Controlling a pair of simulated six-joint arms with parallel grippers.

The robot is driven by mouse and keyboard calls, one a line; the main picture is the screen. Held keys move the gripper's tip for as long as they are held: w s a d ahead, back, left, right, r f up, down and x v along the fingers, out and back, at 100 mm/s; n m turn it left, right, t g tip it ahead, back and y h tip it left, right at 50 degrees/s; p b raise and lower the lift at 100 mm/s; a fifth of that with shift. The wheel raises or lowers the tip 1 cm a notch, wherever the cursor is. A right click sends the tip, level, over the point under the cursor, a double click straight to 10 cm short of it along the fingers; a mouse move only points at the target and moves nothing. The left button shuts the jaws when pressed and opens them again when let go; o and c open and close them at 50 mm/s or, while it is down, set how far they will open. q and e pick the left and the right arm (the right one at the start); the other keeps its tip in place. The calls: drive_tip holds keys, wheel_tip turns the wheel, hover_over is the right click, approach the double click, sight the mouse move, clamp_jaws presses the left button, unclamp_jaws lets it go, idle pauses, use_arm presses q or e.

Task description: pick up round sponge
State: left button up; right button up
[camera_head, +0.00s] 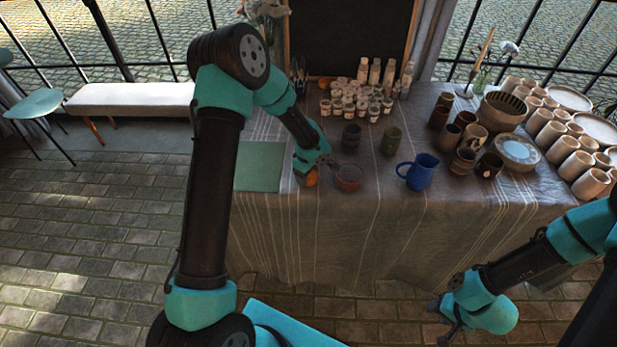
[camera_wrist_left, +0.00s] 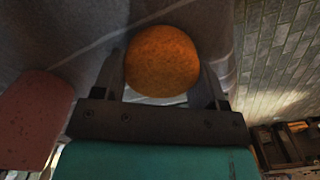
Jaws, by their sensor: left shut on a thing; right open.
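The round sponge is an orange disc. In the left wrist view the sponge (camera_wrist_left: 162,60) sits between the two fingers of my left gripper (camera_wrist_left: 161,84), which is shut on it. In the head view the sponge (camera_head: 312,178) shows partly below my left gripper (camera_head: 322,170), near the front edge of the table; the gripper covers part of it. I cannot tell whether the sponge touches the cloth. My right gripper (camera_head: 441,322) is open and empty, low in front of the table.
A green mat (camera_head: 259,166) lies to the left. Paint bottles (camera_head: 375,73) stand at the back.

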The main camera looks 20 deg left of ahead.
use_arm(q)
drive_tip(key=shift+r, duration=0.1)
drive_tip(key=shift+r, duration=0.45)
wheel_tip(320, 180, up, 3)
drive_tip(key=shift+s+f, duration=0.1)
drive_tip(key=shift+f, duration=0.1)
drive_tip(key=s+d, duration=0.3)
drive_tip(key=s, duration=0.4)
drive_tip(key=s+d+r, duration=0.1)
drive_tip(key=s+d, duration=0.3)
drive_tip(key=s, duration=0.3)
drive_tip(key=shift+r, duration=0.15)
drive_tip(key=shift+d, duration=0.1)
